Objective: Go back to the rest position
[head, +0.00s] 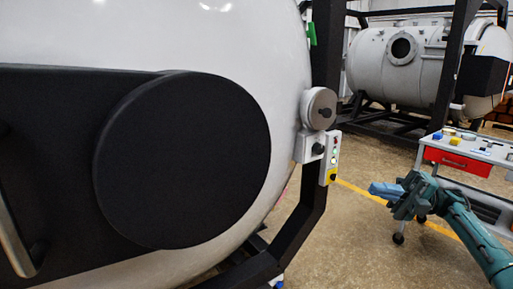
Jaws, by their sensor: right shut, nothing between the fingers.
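My right gripper (384,190) is in the lower right of the head view, on a teal arm that comes in from the right edge. Its light blue fingers point left and are shut with nothing between them. It hangs in front of the floor, apart from the furnace. The large white vacuum furnace (240,40) fills the left side, with a round black cover (182,160) on its black door bar. My left gripper is not in view.
A control box with buttons (331,158) and a round grey knob unit (319,108) sit at the furnace's right edge, by a black frame post (326,45). A cart with a red drawer (458,161) stands behind my right arm. A second furnace (400,65) is at the back.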

